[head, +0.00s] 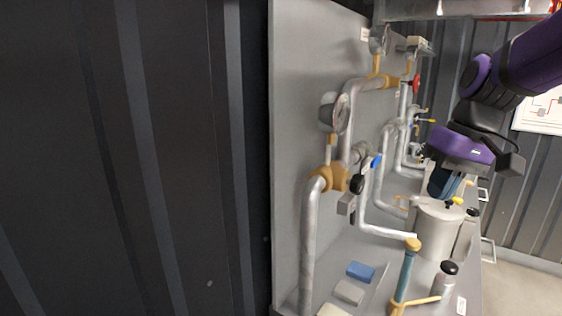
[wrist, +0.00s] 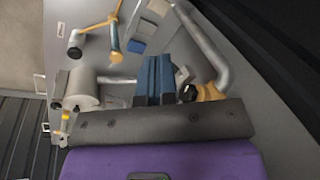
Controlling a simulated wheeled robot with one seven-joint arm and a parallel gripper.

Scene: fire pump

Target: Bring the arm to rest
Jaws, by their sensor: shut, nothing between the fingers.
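My arm comes in from the upper right of the head view, purple and black. My gripper (head: 440,186) hangs at its end, blue fingers pointing down, just above a grey cylindrical pot (head: 436,228) on the bench. In the wrist view my gripper (wrist: 153,62) shows its blue fingers close together, with nothing held. In that view the pot (wrist: 82,88) lies to the left of the fingers, and a grey pipe with a yellow-brown fitting (wrist: 209,92) to the right. From the head view I cannot tell the exact gap between fingertips and pot.
A grey panel (head: 300,150) carries pipes, a gauge (head: 333,112) and valves left of my arm. On the bench are a blue block (head: 361,271), a grey block (head: 349,292), a blue-and-tan upright tool (head: 405,275) and a black-capped bottle (head: 445,277). Open floor (head: 520,285) lies at right.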

